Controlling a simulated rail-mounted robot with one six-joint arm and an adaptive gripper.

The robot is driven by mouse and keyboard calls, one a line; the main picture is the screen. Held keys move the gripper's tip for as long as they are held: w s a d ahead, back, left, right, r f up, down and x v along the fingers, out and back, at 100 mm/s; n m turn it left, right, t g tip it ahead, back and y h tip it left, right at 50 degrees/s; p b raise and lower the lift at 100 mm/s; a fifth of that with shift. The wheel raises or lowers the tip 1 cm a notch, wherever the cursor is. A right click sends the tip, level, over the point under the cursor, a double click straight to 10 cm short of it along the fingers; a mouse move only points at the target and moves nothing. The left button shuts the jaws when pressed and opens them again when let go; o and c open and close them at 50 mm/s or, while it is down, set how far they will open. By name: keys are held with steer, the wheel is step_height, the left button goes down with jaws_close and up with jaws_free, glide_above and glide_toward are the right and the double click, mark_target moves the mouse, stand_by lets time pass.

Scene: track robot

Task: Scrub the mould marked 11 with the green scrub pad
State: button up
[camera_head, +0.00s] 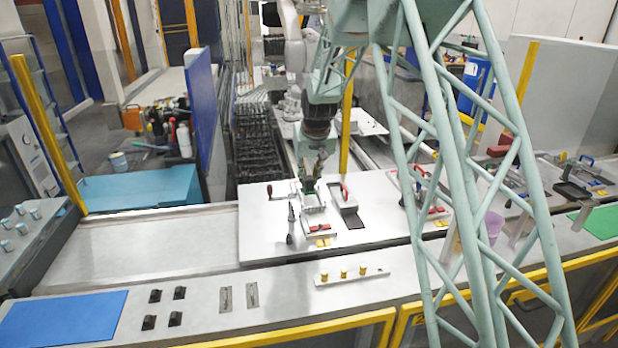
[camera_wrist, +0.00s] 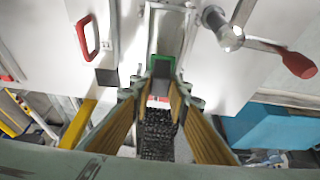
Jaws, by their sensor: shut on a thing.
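My gripper (camera_head: 309,184) points down over the white worktop in the head view. In the wrist view its fingertips (camera_wrist: 163,80) are closed on a small green thing (camera_wrist: 163,63), which looks like the green scrub pad; a bit of green also shows in the head view. Directly below or touching it is a pale mould fixture (camera_head: 314,217) with a red part and yellow tags at its front. I cannot read a number on it, nor tell whether the pad touches it. A similar fixture (camera_head: 432,211) stands further right, partly behind a green lattice.
A red-handled clamp lever (camera_head: 345,192) stands right of the gripper, and a red-knobbed crank (camera_wrist: 262,43) is close by in the wrist view. A white strip with yellow knobs (camera_head: 352,275) and a blue mat (camera_head: 62,318) lie in front. The left steel counter (camera_head: 140,248) is clear.

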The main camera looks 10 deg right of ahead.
mark_target(310, 187)
steer(key=shift+f, duration=0.4)
steer(key=shift+f+b, duration=0.6)
steer(key=shift+f, duration=0.05)
stand_by(1.8)
steer(key=shift+w+r, duration=0.1)
steer(key=shift+w, duration=0.1)
steer(key=shift+s, duration=0.2)
stand_by(0.3)
steer(key=shift+s+b, duration=0.6)
steer(key=shift+s, duration=0.35)
steer(key=shift+s, duration=0.15)
steer(key=shift+s, duration=0.2)
steer(key=shift+s+b, duration=0.5)
steer(key=shift+s, duration=0.35)
steer(key=shift+s, duration=0.1)
